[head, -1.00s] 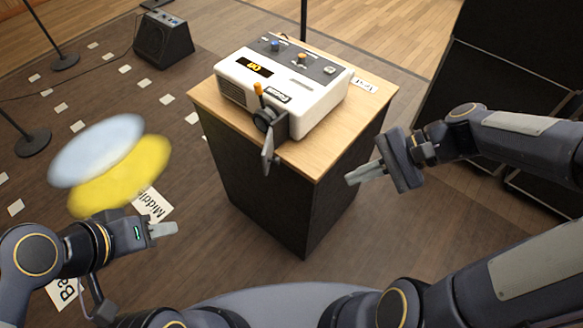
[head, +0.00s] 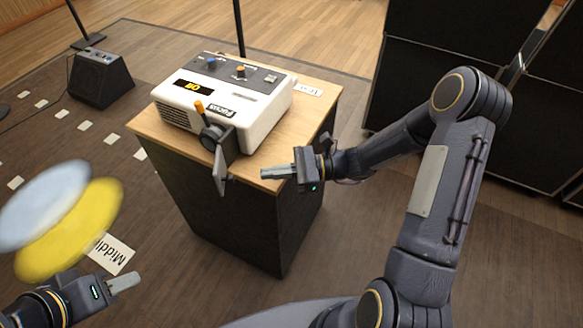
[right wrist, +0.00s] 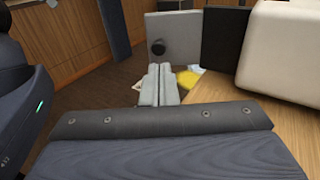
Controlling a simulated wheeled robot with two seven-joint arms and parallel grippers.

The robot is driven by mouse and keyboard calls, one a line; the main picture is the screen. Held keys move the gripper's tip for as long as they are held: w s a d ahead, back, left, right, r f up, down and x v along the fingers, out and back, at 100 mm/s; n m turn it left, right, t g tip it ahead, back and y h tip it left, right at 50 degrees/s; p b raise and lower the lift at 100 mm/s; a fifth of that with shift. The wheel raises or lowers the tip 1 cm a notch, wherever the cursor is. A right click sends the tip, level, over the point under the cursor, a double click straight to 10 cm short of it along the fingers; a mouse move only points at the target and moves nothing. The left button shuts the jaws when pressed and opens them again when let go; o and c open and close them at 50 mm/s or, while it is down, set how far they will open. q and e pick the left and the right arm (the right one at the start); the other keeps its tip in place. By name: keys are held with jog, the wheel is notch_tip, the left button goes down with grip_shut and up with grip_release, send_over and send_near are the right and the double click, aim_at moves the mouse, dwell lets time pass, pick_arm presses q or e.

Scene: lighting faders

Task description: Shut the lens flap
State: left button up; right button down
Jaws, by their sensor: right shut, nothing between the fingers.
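The white projector (head: 222,105) stands on a wooden-topped stand, with an orange-tipped lever and a dark lens on its front. The lens flap (head: 219,172) stands out from the front, open, past the stand's edge. It shows in the right wrist view as a grey plate (right wrist: 185,38) with a dark round knob, beside a black panel (right wrist: 225,38). My right gripper (head: 264,173) is shut and empty, at the stand's front right corner, right of the flap and apart from it. In its wrist view the closed fingers (right wrist: 158,85) point toward the flap. My left gripper (head: 128,282) looks shut and empty, low at the left.
The stand's wooden top (head: 285,135) has bare room right of the projector. A label (head: 305,89) lies at its back right. Blurred pale-blue and yellow ellipses (head: 75,230) show at the left. A black speaker (head: 100,80) and dark panels (head: 440,45) stand farther back.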

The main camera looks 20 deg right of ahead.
jog(key=w+a, duration=0.1)
jog(key=a, duration=0.5)
jog(key=shift+p, duration=0.3)
jog(key=shift+w+f, duration=0.1)
